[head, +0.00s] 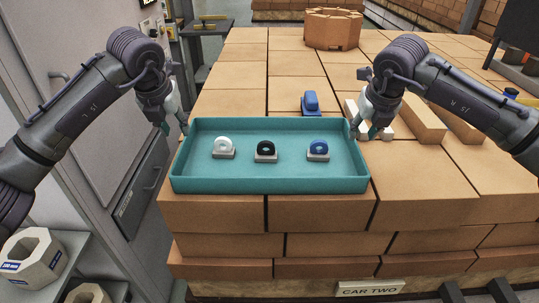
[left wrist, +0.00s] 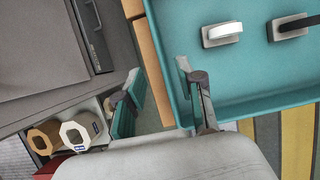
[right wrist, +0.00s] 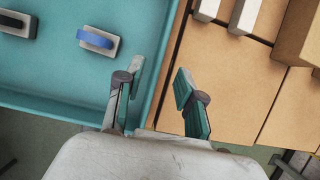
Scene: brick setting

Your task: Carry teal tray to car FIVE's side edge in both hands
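The teal tray (head: 270,186) is level at the front edge of a brick stack whose sign reads CAR TWO (head: 370,287). It carries three small grey blocks with a white (head: 224,146), a black (head: 265,150) and a blue (head: 318,149) handle. My left gripper (head: 174,128) is at the tray's left wall, fingers apart, one inside the tray and one outside in the left wrist view (left wrist: 160,100). My right gripper (head: 366,130) is at the right wall, fingers likewise apart on either side (right wrist: 157,98). No sign reading FIVE is in view.
A blue object (head: 311,103) stands behind the tray. Pale blocks (head: 400,128) and longer bricks (head: 424,120) lie to its right, near my right gripper. A round brick stack (head: 333,28) stands at the back. A grey cabinet (head: 85,100) and a shelf (head: 60,280) are close on the left.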

